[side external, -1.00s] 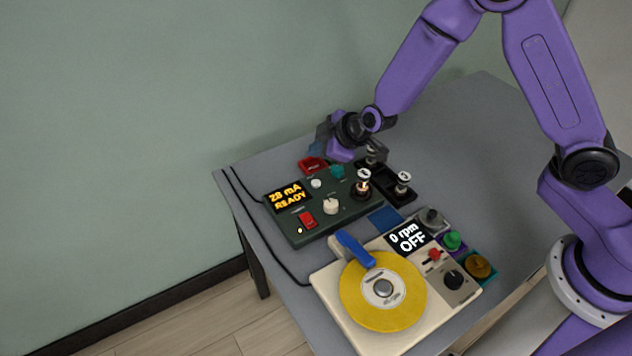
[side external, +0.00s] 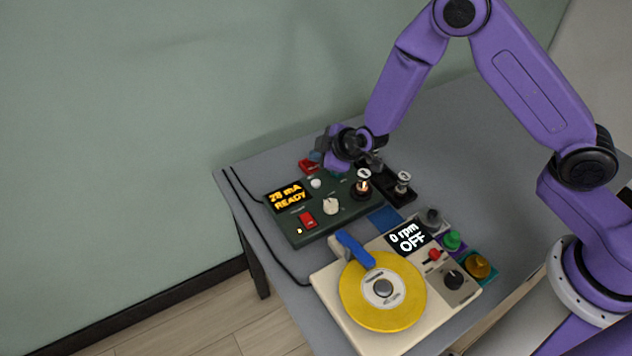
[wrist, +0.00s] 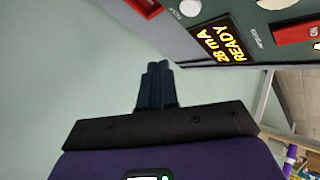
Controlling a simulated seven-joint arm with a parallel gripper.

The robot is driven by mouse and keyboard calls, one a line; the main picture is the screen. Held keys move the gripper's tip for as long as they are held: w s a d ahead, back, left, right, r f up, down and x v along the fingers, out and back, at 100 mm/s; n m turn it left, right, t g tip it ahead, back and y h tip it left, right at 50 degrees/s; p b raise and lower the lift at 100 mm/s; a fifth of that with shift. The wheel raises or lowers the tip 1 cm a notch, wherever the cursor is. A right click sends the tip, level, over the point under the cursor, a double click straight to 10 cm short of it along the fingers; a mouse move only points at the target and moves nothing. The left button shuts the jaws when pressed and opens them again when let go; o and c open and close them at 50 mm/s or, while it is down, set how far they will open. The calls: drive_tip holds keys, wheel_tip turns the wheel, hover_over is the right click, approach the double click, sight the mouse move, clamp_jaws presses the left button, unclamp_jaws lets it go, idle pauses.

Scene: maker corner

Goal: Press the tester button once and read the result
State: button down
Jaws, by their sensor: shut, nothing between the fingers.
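The tester (side external: 345,213) is a dark green box on the table; it also shows at the top of the wrist view (wrist: 262,58). Its display (side external: 288,196) reads "28 mA READY" in amber, also legible in the wrist view (wrist: 222,42). A round white button (side external: 316,183) sits beside the display; it shows at the wrist view's top edge (wrist: 190,8). A small glass tube (side external: 363,187) with a glow stands on the tester. My gripper (wrist: 157,68) is shut and empty, above the tester's far side, apart from the button. Its fingertips are unclear in the side view.
The tester also has a red switch (side external: 307,219) and a pale knob (side external: 331,206). A dark tray (side external: 408,196) holds another tube (side external: 403,182). In front stands a cream machine (side external: 335,303) with a yellow disc, reading "0 rpm OFF".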

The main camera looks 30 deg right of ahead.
sight(318, 184)
drive_tip(key=shift+f, duration=2.85)
drive_tip(key=shift+f, duration=0.45)
drive_tip(key=shift+f, duration=0.4)
idle(0.5)
drive_tip(key=shift+r, duration=0.85)
drive_tip(key=shift+r, duration=0.1)
drive_tip(key=shift+r, duration=2.4)
